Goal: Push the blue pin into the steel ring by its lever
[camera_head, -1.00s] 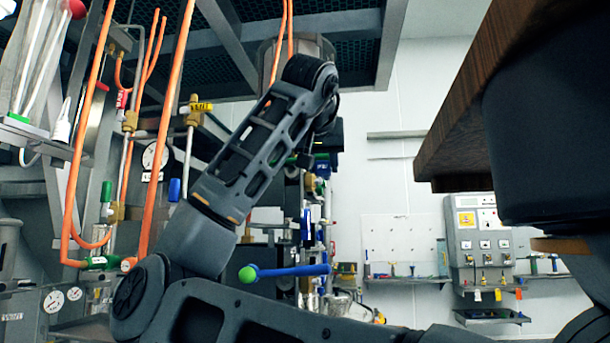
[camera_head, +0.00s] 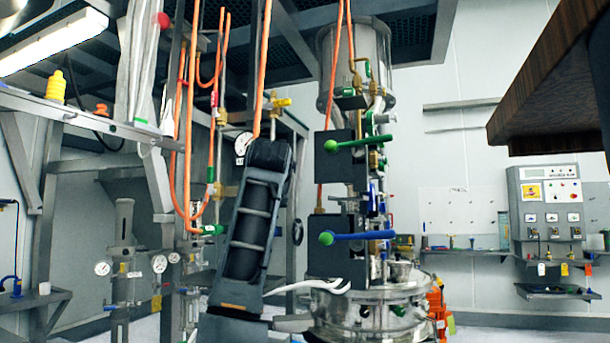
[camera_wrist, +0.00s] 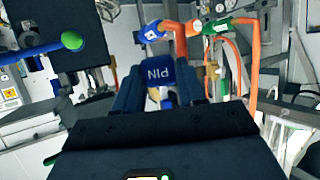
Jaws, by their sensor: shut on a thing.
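In the wrist view my gripper (camera_wrist: 160,82) is shut on a blue piece marked PIN (camera_wrist: 160,73), its lettering upside down. The blue piece sits between the dark fingers; its far end is hidden. In the head view my arm covers the left middle and my gripper cannot be made out. A blue lever with a green ball (camera_head: 357,237) sticks out left from a dark box; a lever with a green ball also shows in the wrist view (camera_wrist: 45,48), left of my gripper and apart from it. I cannot tell any steel ring clearly.
A green lever (camera_head: 357,144) sits above the blue one. A round steel vessel (camera_head: 370,301) stands below, with a steel drum (camera_head: 356,70) above. Orange hoses (camera_head: 188,130) hang at left. A wooden edge (camera_head: 545,95) juts in at upper right. Open floor shows at lower right.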

